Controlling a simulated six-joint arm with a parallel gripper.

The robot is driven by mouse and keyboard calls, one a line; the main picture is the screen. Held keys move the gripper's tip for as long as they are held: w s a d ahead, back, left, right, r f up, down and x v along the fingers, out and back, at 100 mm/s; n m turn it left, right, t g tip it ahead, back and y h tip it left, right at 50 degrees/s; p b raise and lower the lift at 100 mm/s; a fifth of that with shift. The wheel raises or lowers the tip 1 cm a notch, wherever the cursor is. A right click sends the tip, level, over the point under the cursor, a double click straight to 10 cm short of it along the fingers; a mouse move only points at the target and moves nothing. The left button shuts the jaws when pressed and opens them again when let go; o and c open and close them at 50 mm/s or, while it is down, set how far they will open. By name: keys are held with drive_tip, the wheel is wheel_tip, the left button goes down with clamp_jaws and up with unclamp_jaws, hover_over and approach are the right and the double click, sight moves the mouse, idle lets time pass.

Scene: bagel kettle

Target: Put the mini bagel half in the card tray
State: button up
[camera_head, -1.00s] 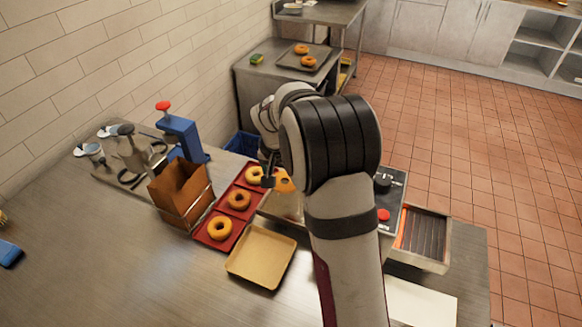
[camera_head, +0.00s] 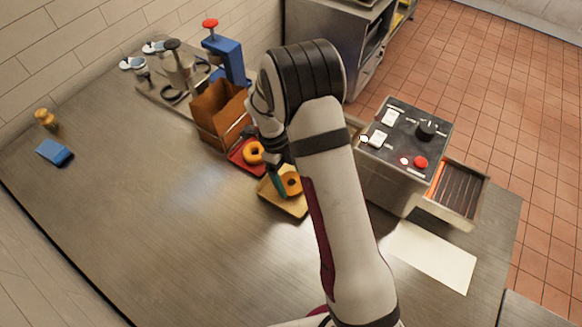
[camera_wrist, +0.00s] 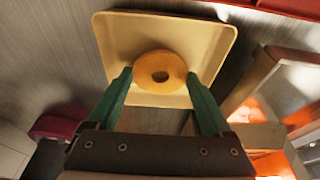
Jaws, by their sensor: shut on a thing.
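In the head view my gripper (camera_head: 284,183) is over the card tray, partly hidden by my arm. The tan, shallow card tray (camera_head: 292,208) lies on the steel counter; in the wrist view its rim (camera_wrist: 112,28) frames the bagel half. I cannot tell whether the bagel half touches the tray floor.
A red tray (camera_head: 240,150) holding a bagel (camera_head: 253,153) adjoins the card tray. A brown box (camera_head: 218,112) stands behind it. A control box (camera_head: 405,140) with a red button and an open-topped slotted tray (camera_head: 458,190) are to the right.

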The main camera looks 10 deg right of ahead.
drive_tip(key=shift+f, duration=0.35)
drive_tip(key=o, duration=1.2)
drive_tip(key=shift+r, duration=0.1)
wheel_tip(320, 180, up, 7)
drive_tip(key=shift+f, duration=0.1)
